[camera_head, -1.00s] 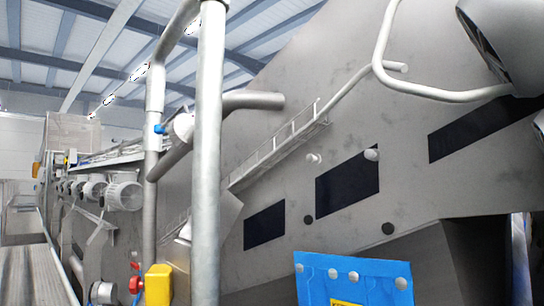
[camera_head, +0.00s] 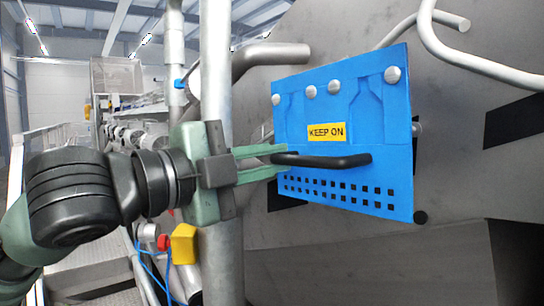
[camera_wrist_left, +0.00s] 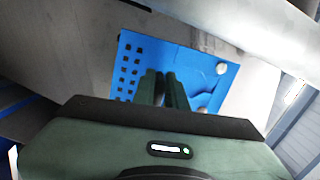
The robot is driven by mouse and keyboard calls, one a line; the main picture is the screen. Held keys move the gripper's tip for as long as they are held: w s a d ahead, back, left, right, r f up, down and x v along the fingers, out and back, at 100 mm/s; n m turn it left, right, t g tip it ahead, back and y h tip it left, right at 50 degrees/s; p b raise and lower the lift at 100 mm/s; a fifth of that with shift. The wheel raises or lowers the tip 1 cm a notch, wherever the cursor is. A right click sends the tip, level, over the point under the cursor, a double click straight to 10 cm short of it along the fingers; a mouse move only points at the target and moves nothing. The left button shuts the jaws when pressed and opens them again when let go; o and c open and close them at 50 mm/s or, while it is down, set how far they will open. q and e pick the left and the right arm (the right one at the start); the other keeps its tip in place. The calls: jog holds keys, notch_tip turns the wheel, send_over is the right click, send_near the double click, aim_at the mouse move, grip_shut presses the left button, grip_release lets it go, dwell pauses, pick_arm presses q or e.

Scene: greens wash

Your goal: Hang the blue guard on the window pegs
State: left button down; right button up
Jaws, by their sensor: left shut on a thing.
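The blue guard (camera_head: 342,115) is a flat panel with a yellow KEEP ON label, several round silver studs along its top and rows of square holes below. It is held up, slightly tilted, in front of the grey machine wall. My left gripper (camera_head: 282,160) is shut on the left end of its black handle (camera_head: 335,160). The guard (camera_wrist_left: 135,60) also shows beyond my left gripper's fingers (camera_wrist_left: 166,88) in the left wrist view. The guard hides most of the window. A peg (camera_head: 417,128) shows just past its right edge; I cannot tell whether they touch. My right gripper is out of view.
A vertical steel pipe (camera_head: 216,80) stands close behind my left gripper. A bent pipe (camera_head: 270,55) juts out above the guard's left. A white curved tube (camera_head: 470,60) lies at upper right. A yellow box (camera_head: 184,244) is below.

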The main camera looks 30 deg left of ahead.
aim_at(308, 154)
pick_arm(q)
jog(key=shift+w+d+r+m+p, duration=0.1)
jog(key=shift+w+d+m+p, duration=0.2)
jog(key=shift+w+p, duration=0.45)
jog(key=shift+w+d+r+m+p, duration=0.1)
jog(key=shift+w+d+m+p, duration=0.2)
jog(key=shift+w+p, duration=0.4)
jog(key=x, duration=0.1)
jog(key=p+x, duration=0.1)
jog(key=x, duration=0.1)
jog(key=shift+f, duration=0.25)
jog(key=shift+w+d, duration=0.1)
jog(key=shift+w, duration=0.05)
jog(key=shift+w+d, duration=0.1)
jog(key=shift+w, duration=0.2)
jog(key=shift+w+d, duration=0.15)
jog(key=shift+w, duration=0.2)
jog(key=shift+w, duration=0.2)
